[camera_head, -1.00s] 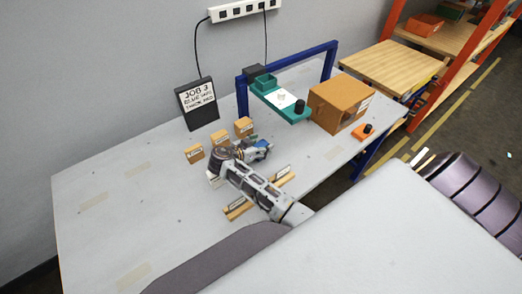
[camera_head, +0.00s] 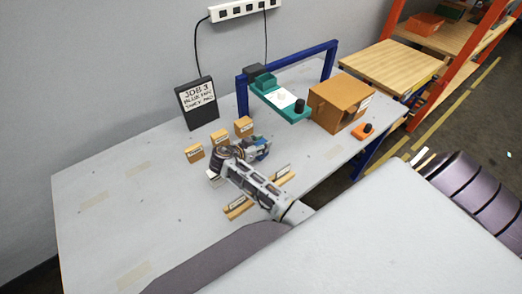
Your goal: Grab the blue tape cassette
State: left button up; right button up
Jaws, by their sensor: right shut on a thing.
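My right gripper (camera_head: 257,150) is over the middle of the grey table, at the end of my arm. It is shut on a small blue item, the blue tape cassette (camera_head: 264,144). Only part of the cassette shows past the fingers, and the fingers are small in the view. The cassette is just right of the small labelled boxes; I cannot tell if it touches the table. My left gripper is not in view.
Small labelled cardboard boxes (camera_head: 243,127) stand behind the gripper. A teal plotter bed (camera_head: 293,116) sits by a blue frame (camera_head: 310,54). A brown box (camera_head: 326,105) and an orange item (camera_head: 363,131) are right. A black sign (camera_head: 197,103) stands behind. The table's left side (camera_head: 110,215) is clear.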

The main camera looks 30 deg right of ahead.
jog(key=shift+r, duration=0.1)
jog(key=shift+r+b, duration=0.45)
jog(key=shift+r, duration=4.5)
